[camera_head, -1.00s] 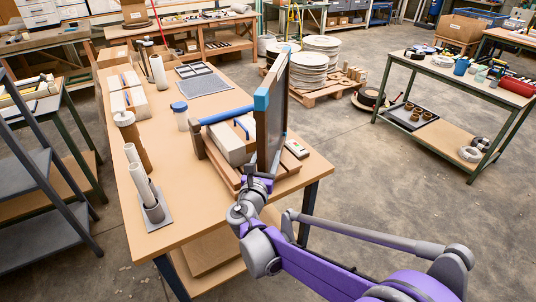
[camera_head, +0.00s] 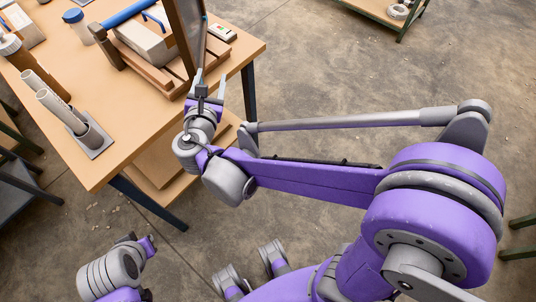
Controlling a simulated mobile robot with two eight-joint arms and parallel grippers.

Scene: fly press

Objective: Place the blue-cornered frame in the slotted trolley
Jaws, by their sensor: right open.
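The frame (camera_head: 186,32) stands upright on a slatted wooden base (camera_head: 150,67) on the table; its top is cut off by the picture's upper edge. My right gripper (camera_head: 211,84) is open at the frame's lower near corner. I cannot tell whether the frame's edge lies between its fingers or whether they touch it. The end of my left arm (camera_head: 147,246) shows low at the left, away from the table; its fingers cannot be made out.
The table (camera_head: 115,150) also holds a grey stand with pale tubes (camera_head: 55,103), a blue-lidded jar (camera_head: 77,25), a pale block (camera_head: 140,40) and a small boxed device (camera_head: 223,32). Dark shelves (camera_head: 25,190) stand at the left. The floor (camera_head: 330,60) right of the table is open.

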